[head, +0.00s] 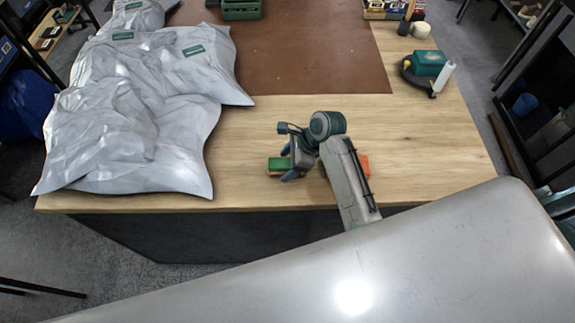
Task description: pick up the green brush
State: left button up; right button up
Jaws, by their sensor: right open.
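The green brush (278,164) lies on the wooden table near its front edge, a small green block with a wood-coloured base. My right gripper (287,153) is at the brush, its dark fingers over and beside the brush's right part. The gripper is open. The arm and gripper hide the right end of the brush. My left gripper is not in view.
An orange block (364,167) lies just right of my arm. Grey plastic bags (130,130) cover the table's left side. A brown mat (310,50) lies behind. A teal-topped item (428,63) stands at the right. The wood (430,140) at right is clear.

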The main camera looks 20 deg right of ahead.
jog(key=shift+f, duration=0.25)
jog(key=shift+c, duration=0.2)
jog(key=c, duration=1.1)
